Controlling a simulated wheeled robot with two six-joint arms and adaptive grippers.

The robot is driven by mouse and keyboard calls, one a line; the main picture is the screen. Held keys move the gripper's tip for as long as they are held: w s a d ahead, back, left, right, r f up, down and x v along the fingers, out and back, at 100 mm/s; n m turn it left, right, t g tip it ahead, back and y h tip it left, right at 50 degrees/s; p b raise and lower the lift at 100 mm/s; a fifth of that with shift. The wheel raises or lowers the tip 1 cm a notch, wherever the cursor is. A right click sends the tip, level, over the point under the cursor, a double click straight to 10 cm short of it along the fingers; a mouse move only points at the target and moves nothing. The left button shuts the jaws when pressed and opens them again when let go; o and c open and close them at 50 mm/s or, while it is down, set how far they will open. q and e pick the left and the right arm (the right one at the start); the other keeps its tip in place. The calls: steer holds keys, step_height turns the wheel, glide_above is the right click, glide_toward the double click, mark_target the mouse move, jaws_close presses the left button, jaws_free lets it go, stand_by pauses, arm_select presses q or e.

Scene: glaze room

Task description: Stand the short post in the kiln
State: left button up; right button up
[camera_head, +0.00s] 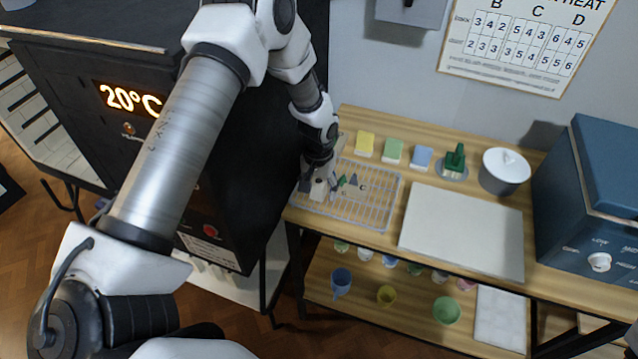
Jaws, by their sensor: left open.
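My left gripper (320,178) is open and points down over the left end of a wire rack (378,207) on the wooden bench. A small cream-white block-like piece (317,190), possibly the short post, stands in the rack at or between its fingertips; I cannot tell whether they touch it. The kiln (150,72) is the dark box at left with a lit "20°C" display. My left arm crosses in front of it, and its inside is hidden. My right gripper is not in view.
Small dark cones (353,180) stand in the rack right of the gripper. Yellow (365,145), green (393,152) and blue (421,157) blocks line the bench back.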

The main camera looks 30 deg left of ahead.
arm_select(q)
steer(key=shift+d, duration=0.1)
steer(key=shift+c, duration=0.6)
jaws_close()
